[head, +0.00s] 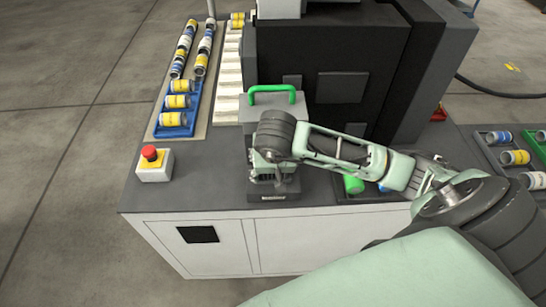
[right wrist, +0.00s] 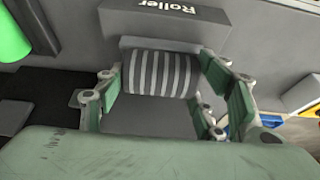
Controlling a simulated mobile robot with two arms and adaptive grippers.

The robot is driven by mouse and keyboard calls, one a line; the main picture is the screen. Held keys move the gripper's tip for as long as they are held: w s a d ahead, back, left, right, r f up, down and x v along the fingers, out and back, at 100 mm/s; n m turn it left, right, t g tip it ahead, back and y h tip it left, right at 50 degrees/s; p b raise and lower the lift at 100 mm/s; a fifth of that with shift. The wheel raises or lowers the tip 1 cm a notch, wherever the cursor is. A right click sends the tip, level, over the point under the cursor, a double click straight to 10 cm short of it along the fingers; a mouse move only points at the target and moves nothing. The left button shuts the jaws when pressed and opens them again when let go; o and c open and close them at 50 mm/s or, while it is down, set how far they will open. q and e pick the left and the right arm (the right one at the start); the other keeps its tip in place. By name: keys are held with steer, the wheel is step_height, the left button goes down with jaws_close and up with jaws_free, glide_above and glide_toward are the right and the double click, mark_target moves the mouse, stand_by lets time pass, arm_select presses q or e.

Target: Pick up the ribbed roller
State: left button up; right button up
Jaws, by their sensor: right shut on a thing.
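The ribbed roller (right wrist: 160,74), with grey and light stripes, shows in the right wrist view between the finger pads of my right gripper (right wrist: 165,85). The gripper is shut on it. The roller lies against a grey block (right wrist: 158,28) with the word "Roller" on its edge; whether it touches the block I cannot tell. In the head view my right gripper (head: 273,172) points down over the front of the grey worktop, and its body hides the roller. My left gripper is not in view.
A red emergency button (head: 149,153) on a white box stands on the worktop's left. A grey box with a green handle (head: 272,90) stands behind my gripper. A blue tray (head: 192,97) of cans lies at the back left.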

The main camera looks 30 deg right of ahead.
steer(key=c, duration=0.6)
steer(key=shift+r, duration=0.2)
steer(key=shift+c, duration=0.2)
